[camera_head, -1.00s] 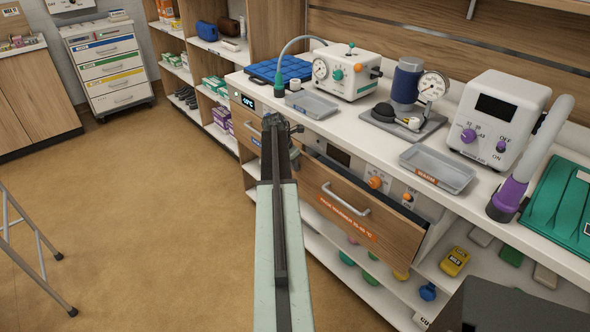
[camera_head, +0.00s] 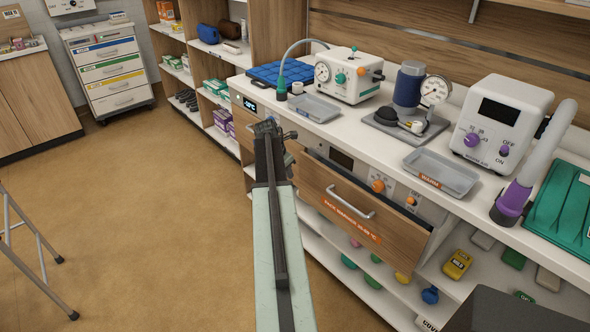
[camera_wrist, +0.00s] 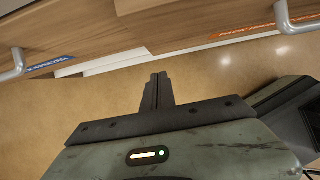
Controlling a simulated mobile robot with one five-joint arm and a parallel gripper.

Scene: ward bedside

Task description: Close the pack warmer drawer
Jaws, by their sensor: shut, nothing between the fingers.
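The pack warmer drawer (camera_head: 340,221) has a wooden front, a grey bar handle (camera_head: 350,203) and an orange label. It stands partly pulled out below the counter, with a gap behind its top edge. In the wrist view its orange label (camera_wrist: 240,32) and handle (camera_wrist: 284,20) show at the top right. My gripper (camera_head: 266,126) is shut and empty, to the left of the drawer front. In the wrist view the closed fingers (camera_wrist: 158,92) show clear of both handles. My arm hides part of the cabinet's left side.
A neighbouring drawer with a blue label (camera_wrist: 48,62) lies to the left. The white counter (camera_head: 345,125) above holds a grey tray (camera_head: 440,173) and several devices. A step frame (camera_head: 40,262) stands at far left. The brown floor (camera_head: 150,200) between is clear.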

